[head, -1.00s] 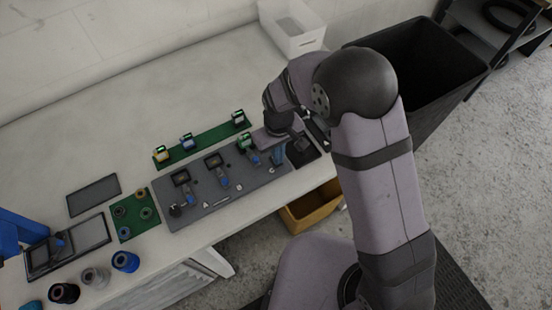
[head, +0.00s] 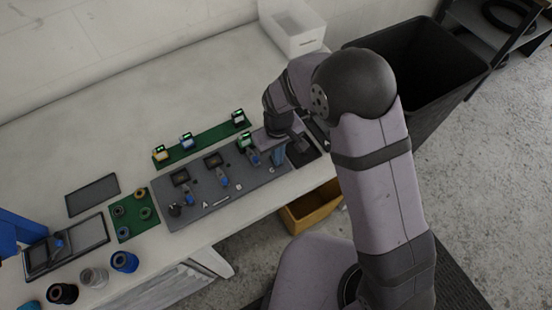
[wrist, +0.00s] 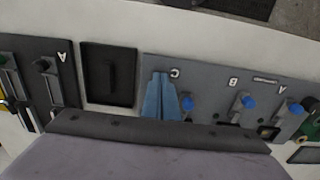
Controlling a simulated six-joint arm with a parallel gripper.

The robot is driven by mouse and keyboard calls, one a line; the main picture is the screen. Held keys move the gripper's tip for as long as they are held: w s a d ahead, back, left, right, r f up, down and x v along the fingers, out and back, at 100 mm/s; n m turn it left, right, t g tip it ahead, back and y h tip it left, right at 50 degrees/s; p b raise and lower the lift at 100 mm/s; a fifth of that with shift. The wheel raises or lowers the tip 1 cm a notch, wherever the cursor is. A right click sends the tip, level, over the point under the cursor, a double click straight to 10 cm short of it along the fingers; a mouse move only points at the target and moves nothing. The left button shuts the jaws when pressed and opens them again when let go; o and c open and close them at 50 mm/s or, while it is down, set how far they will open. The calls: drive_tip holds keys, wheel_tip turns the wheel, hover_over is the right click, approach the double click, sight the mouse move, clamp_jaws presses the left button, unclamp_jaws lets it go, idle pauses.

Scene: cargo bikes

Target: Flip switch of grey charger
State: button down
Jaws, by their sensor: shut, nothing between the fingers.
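The grey charger board (head: 205,212) lies along the table's front edge, with stations lettered A, B and C. It also shows in the wrist view (wrist: 213,72), turned the other way. Each station has a blue-tipped lever: A (head: 189,199), B (head: 224,182) and C (head: 256,159). In the wrist view these are A (wrist: 293,108), B (wrist: 249,102) and C (wrist: 187,103). My gripper (wrist: 160,76) has its blue fingers shut and empty, over the board beside lever C and the letter C. Whether it touches the board, I cannot tell. In the head view the fingers (head: 278,156) are partly hidden.
A black tray (wrist: 108,75) lies beside the board, and beyond it is a darker panel (wrist: 62,92) lettered A with a lever. A green strip (head: 205,141) with several small devices lies behind the board. A black bin (head: 430,60) stands off the table's right end.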

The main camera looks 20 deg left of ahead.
drive_tip(key=shift+f, duration=0.3)
drive_tip(key=shift+r, duration=0.1)
wheel_tip(320, 180, up, 7)
drive_tip(key=p, duration=0.5)
idle(0.5)
idle(0.4)
drive_tip(key=shift+s+d, duration=0.15)
drive_tip(key=s+d+f+m+g+h, duration=0.1)
drive_tip(key=s+d+f+g+h, duration=0.1)
drive_tip(key=s+d, duration=0.6)
drive_tip(key=s+d+r+m+y, duration=0.1)
drive_tip(key=s+d+r+m, duration=0.45)
drive_tip(key=d, duration=0.55)
drive_tip(key=w+d+r+m+t+y, duration=0.1)
drive_tip(key=w+d+r+m+t, duration=0.1)
drive_tip(key=d+r, duration=0.4)
drive_tip(key=shift+w+d+r, duration=0.4)
drive_tip(key=shift+w+r, duration=0.05)
drive_tip(key=shift+w, duration=0.1)
